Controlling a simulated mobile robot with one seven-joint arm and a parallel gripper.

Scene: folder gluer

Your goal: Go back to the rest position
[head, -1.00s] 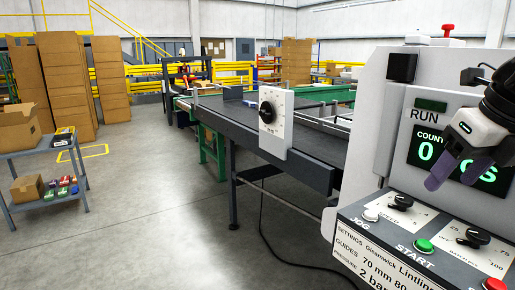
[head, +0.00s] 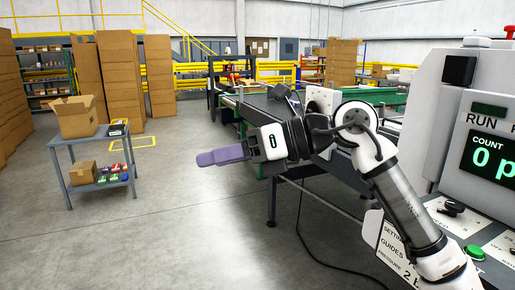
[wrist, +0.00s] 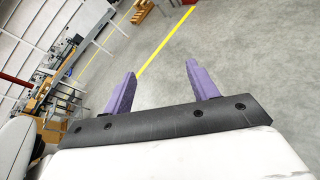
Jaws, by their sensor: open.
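My gripper (head: 222,155) is in the middle of the head view, at the end of my bent white and grey arm. Its purple fingers point left, out over open floor. In the wrist view my gripper (wrist: 160,85) shows two purple fingers spread apart with nothing between them. Past the fingertips is bare grey floor with a yellow line (wrist: 165,42). My gripper is apart from the machine and from the shelf cart.
The control panel with its display (head: 492,160) and green button (head: 474,252) stands at right, beside my arm. The conveyor (head: 262,112) runs behind my gripper. A grey cart (head: 90,140) with boxes stands at left. The floor between is clear.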

